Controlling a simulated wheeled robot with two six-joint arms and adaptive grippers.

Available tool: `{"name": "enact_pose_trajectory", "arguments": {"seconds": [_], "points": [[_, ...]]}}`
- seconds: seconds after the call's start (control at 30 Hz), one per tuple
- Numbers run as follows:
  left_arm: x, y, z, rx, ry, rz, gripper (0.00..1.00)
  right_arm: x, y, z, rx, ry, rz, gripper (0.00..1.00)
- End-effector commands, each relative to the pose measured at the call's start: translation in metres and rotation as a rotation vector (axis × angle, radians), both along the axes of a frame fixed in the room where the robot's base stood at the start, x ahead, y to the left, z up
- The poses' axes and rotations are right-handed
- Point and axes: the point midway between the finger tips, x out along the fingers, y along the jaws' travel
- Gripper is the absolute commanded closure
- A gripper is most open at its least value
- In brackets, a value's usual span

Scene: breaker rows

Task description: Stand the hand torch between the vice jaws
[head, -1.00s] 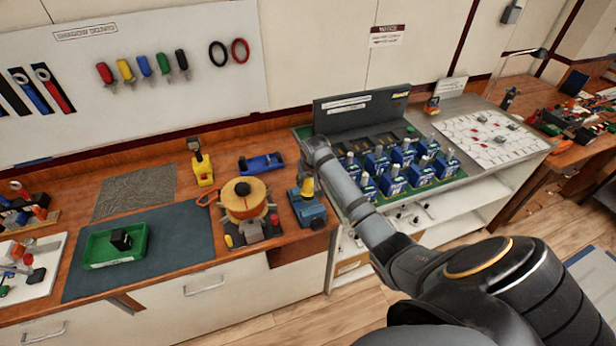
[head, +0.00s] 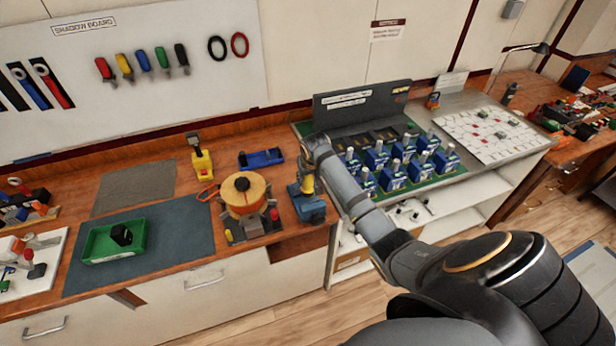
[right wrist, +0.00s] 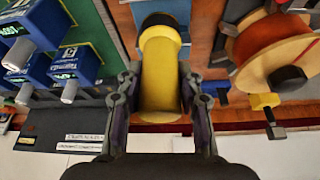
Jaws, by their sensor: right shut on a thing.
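The hand torch (right wrist: 160,70) is a yellow cylinder with a dark end. My right gripper (right wrist: 160,95) is shut on it in the right wrist view, one finger on each side. In the head view the torch (head: 307,184) shows as a small yellow piece under my right gripper (head: 308,172), at the blue vice (head: 312,210). The torch looks about upright over the vice. The far end and the jaws are mostly hidden, so I cannot tell whether it is between them or just above. My left gripper is out of view.
A wooden cable reel (head: 243,192) stands close left of the vice. A blue tool (head: 262,159) lies behind it. Rows of blue breakers (head: 395,160) stand on a board to the right. A green tray (head: 100,243) sits on a dark mat (head: 190,240) at left.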

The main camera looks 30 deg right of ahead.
Motion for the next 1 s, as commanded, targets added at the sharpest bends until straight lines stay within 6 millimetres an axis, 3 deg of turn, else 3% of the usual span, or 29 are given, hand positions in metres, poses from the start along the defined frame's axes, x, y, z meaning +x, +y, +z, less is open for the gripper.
{"name": "enact_pose_trajectory", "arguments": {"seconds": [0.63,1.0], "points": [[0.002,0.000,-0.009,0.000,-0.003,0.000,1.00,0.000,0.000,-0.020,0.000,-0.001,0.000,1.00],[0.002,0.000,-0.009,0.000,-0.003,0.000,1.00,0.000,0.000,-0.021,0.000,-0.001,0.000,1.00]]}}
